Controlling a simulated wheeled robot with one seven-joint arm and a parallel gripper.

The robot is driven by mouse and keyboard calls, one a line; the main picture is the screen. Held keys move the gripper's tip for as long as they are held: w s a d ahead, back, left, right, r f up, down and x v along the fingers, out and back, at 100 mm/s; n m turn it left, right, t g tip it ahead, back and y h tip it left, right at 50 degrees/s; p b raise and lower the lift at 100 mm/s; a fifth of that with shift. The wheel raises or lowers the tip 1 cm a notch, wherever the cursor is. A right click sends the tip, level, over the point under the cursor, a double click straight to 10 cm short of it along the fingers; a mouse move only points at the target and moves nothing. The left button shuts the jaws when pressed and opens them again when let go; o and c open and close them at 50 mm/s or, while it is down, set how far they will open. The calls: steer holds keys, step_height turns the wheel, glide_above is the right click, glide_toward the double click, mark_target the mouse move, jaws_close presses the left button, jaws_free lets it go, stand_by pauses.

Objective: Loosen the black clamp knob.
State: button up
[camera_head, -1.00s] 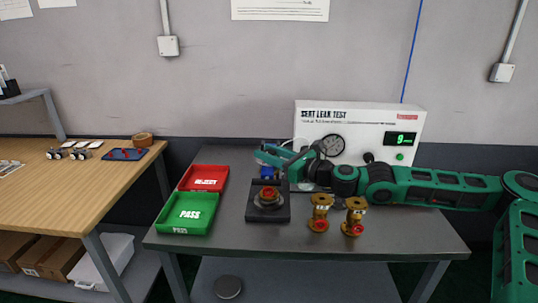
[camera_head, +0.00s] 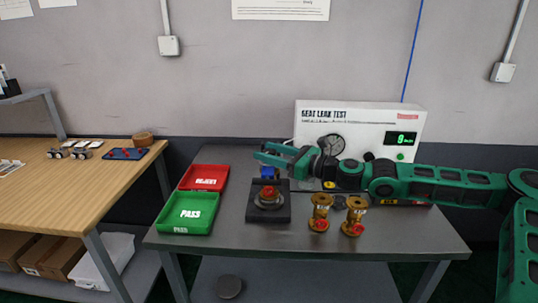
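A dark square fixture (camera_head: 281,214) stands on the grey bench with a brass and red valve part (camera_head: 268,196) in it. A blue part (camera_head: 267,172) shows at its back edge. I cannot make out the black clamp knob for certain; it is tiny or hidden by my gripper or arm. My green gripper (camera_head: 259,152) is above and behind the fixture, pointing left. Its two fingers look spread apart, with nothing visible between them, and it appears clear of the fixture.
A white seat leak tester (camera_head: 312,116) stands at the back, its gauge partly behind my wrist. Two brass valves (camera_head: 320,211) (camera_head: 355,214) stand right of the fixture. A green PASS tray (camera_head: 190,212) and a red tray (camera_head: 204,178) lie left. The front of the bench is clear.

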steer(key=shift+s, duration=0.15)
steer(key=v, duration=1)
steer(key=shift+d, duration=0.35)
steer(key=shift+s, duration=0.1)
